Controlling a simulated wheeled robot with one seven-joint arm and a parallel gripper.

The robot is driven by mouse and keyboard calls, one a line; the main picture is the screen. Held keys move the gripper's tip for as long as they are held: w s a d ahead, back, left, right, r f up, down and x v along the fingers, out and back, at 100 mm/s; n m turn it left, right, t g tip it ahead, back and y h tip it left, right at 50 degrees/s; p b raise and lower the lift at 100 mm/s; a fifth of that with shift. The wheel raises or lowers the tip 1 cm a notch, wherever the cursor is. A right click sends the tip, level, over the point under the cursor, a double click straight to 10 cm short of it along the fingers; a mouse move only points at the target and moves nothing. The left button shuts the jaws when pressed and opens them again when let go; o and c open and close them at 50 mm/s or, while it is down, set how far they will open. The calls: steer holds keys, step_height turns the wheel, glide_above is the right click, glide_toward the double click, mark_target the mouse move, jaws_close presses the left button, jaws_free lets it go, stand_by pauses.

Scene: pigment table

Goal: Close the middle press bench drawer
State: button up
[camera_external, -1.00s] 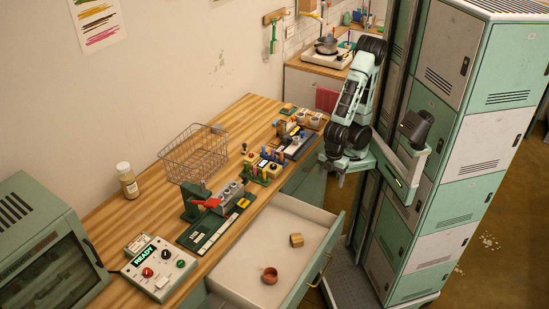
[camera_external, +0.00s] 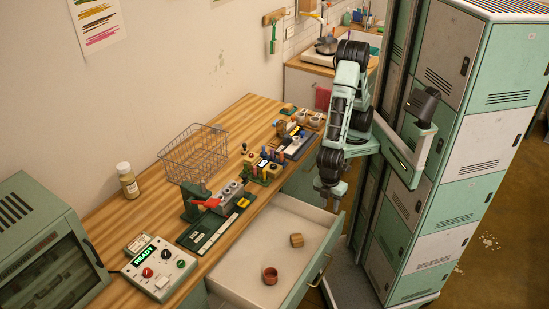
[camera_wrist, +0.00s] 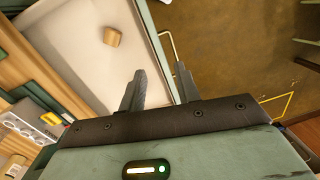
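The middle press bench drawer (camera_external: 255,270) is pulled far out from the bench, its pale inside showing. It holds a wooden block (camera_external: 297,240) and a small reddish-brown cup (camera_external: 270,276). Its green front carries a metal bar handle (camera_external: 320,271). My gripper (camera_external: 331,202) is above the drawer's far front corner, fingers pointing down. In the wrist view my gripper (camera_wrist: 158,85) has its two fingers spread with nothing between them. The drawer front's edge (camera_wrist: 160,50) lies beyond the fingertips, and the handle (camera_wrist: 174,48) shows near the right finger. I see no contact.
The wooden bench top (camera_external: 120,225) carries a wire basket (camera_external: 194,153), a press with a red lever (camera_external: 207,203), a control box reading READY (camera_external: 160,268) and a bottle (camera_external: 127,182). Tall green lockers (camera_external: 475,110) stand at right. Open floor lies beyond the drawer front.

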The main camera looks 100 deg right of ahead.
steer(key=a+f+h+p, duration=0.1)
steer(key=a+f+p, duration=0.35)
steer(key=a, duration=0.35)
steer(key=n+t+h+p, duration=0.1)
steer(key=n+t+p, duration=0.1)
steer(key=p, duration=0.2)
glide_toward(324, 272)
steer(key=shift+m, duration=0.3)
steer(key=f+b, duration=0.2)
steer(key=b, duration=0.1)
steer(key=f+b, duration=0.3)
steer(key=d+f+b, duration=0.1)
steer(key=f+b, duration=0.1)
steer(key=b, duration=0.2)
steer(key=shift+w+d+f, duration=0.1)
steer(key=shift+w+f, duration=0.25)
jaws_close()
